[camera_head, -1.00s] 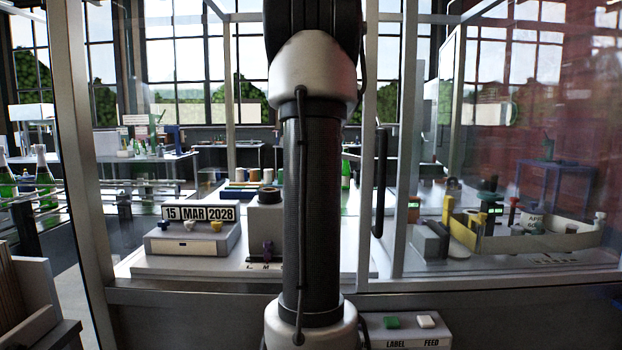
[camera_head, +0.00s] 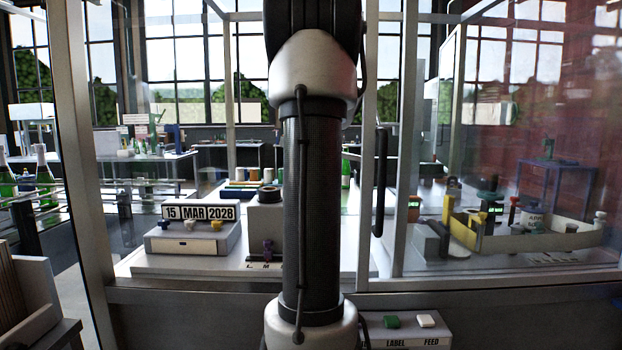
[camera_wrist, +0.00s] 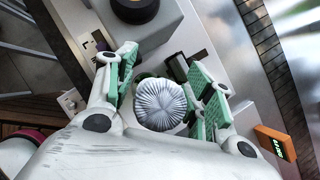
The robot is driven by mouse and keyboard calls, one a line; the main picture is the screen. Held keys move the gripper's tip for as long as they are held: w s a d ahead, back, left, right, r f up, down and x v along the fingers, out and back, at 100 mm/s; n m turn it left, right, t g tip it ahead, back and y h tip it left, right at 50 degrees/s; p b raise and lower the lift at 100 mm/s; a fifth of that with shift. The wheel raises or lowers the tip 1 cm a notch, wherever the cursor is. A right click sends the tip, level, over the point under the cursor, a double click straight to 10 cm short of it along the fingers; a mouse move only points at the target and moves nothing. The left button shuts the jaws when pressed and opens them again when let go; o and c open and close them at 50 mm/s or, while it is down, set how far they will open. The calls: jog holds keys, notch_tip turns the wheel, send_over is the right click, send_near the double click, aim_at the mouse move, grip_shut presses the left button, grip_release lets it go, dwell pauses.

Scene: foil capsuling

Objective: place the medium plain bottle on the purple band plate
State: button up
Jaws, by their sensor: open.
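In the wrist view my gripper (camera_wrist: 165,92) is open, with its green-padded fingers on either side of a silver, pleated round top (camera_wrist: 160,104). I cannot tell from above whether this is the medium plain bottle; its body is hidden below. In the head view my arm covers the middle and my gripper is out of sight. A green bottle (camera_head: 346,174) stands behind my arm, partly covered. Green bottles with foil tops (camera_head: 42,178) stand at the far left. I cannot make out the purple band plate.
A yellow curved guide (camera_head: 462,232) stands at the right behind glass. Frame posts (camera_head: 83,150) rise near me. A console with green and white buttons (camera_head: 408,325) is low in front.

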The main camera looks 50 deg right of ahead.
jog(key=v, duration=1.1)
jog(key=shift+s+r, duration=0.15)
jog(key=shift+r, duration=0.15)
jog(key=shift+a, duration=0.15)
